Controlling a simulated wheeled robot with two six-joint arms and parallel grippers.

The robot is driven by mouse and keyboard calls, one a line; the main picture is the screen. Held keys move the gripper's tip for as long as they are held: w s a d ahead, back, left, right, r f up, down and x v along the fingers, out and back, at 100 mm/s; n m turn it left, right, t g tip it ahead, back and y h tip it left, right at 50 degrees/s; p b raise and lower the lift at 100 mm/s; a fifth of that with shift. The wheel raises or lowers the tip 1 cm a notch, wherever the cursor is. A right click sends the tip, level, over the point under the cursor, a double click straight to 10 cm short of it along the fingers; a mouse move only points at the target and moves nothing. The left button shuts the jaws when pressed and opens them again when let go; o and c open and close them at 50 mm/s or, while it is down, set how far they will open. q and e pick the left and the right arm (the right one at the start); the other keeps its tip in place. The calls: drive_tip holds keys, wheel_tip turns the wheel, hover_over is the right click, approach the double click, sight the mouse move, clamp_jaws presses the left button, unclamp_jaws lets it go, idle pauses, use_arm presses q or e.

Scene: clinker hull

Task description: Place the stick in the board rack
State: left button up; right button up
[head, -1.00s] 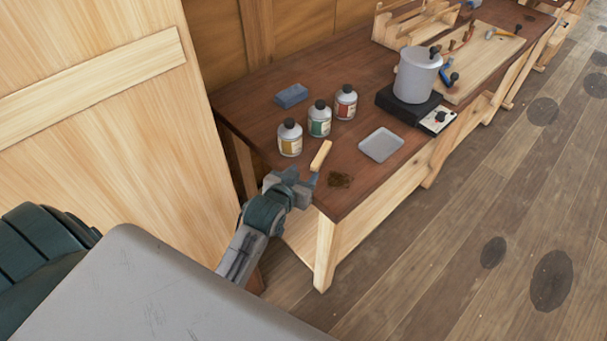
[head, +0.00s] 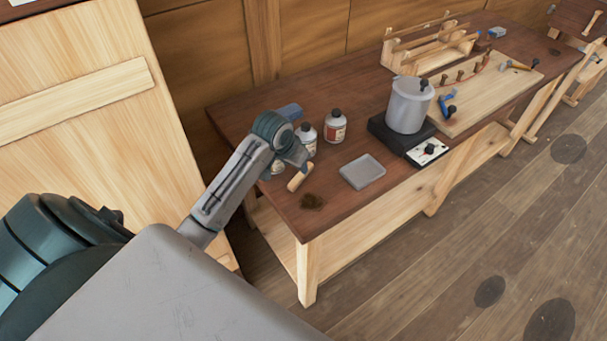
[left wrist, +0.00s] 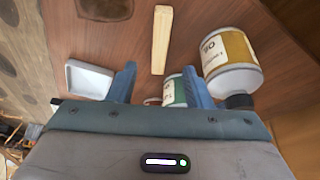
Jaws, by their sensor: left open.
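The stick (head: 300,177) is a short pale wooden bar lying on the dark brown workbench near its front left. In the left wrist view the stick (left wrist: 161,40) lies beyond the gap between my fingers. My left gripper (head: 296,157) is open and empty, just above and beside the stick, apart from it; its blue fingers (left wrist: 160,84) also show in the left wrist view. The board rack, seemingly the slatted wooden frame (head: 392,52), stands at the back of the bench. My right gripper is not in view.
Labelled bottles (head: 335,127) stand behind the stick, one partly hidden by my gripper. A grey tray (head: 362,172) lies to its right.

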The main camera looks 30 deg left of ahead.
sight(300, 176)
use_arm(q)
drive_tip(key=shift+w+f, duration=0.25)
drive_tip(key=shift+f, duration=0.3)
drive_tip(key=shift+w+f, duration=0.15)
drive_tip(key=shift+f, duration=0.15)
drive_tip(key=shift+p+x, duration=1)
drive_tip(key=shift+x, duration=0.15)
drive_tip(key=shift+p+x, duration=0.3)
drive_tip(key=shift+x, duration=0.9)
drive_tip(key=shift+w+f, duration=0.1)
drive_tip(key=shift+f, duration=0.2)
drive_tip(key=shift+c, duration=0.3)
drive_tip(key=c, duration=0.7)
clamp_jaws()
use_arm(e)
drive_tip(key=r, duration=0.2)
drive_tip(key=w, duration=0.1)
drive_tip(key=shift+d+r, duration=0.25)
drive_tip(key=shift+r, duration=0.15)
